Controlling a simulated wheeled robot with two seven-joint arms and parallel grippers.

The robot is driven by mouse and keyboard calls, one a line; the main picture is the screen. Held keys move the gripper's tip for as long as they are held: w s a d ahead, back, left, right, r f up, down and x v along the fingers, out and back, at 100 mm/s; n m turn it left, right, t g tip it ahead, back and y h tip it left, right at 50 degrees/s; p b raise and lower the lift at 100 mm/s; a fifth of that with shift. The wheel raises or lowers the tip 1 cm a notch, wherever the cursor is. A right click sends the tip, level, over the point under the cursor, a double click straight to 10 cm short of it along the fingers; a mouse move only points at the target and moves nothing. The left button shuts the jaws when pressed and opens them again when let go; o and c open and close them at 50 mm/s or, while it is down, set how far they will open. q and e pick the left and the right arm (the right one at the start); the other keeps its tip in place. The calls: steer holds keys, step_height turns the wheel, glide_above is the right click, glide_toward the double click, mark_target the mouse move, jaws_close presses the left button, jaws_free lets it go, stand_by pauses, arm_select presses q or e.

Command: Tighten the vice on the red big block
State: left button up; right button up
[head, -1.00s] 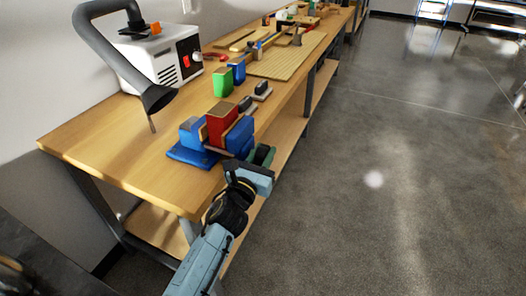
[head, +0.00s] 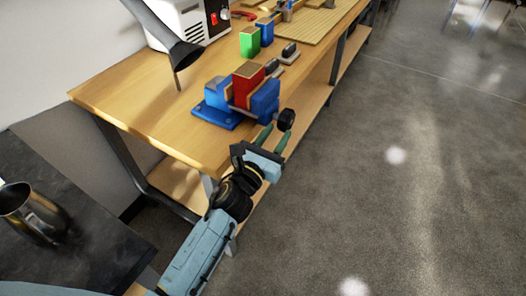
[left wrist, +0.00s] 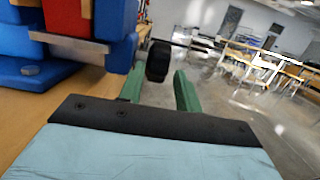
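The blue vice (head: 266,99) stands at the near end of the wooden bench, with its blue base (head: 215,114) on the top. The red big block (head: 249,82) is upright between its jaws; it also shows at the upper left of the left wrist view (left wrist: 66,17). The vice's black handle knob (head: 286,119) sticks out on the near right side, past the bench edge. My left gripper (head: 274,138) is open, its green fingers pointing at the knob. In the left wrist view the knob (left wrist: 158,60) appears between the spread fingertips (left wrist: 160,84). Contact cannot be told. My right gripper is out of view.
Green (head: 250,42) and blue (head: 265,29) blocks stand behind the vice, with small dark-topped pieces (head: 289,50) nearby. A white machine (head: 187,22) with a grey hose is at the back left. A dark counter with a metal jug (head: 33,213) is at the left. Floor on the right is clear.

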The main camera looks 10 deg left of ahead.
mark_target(287, 118)
arm_select(q)
steer(key=v, duration=0.7)
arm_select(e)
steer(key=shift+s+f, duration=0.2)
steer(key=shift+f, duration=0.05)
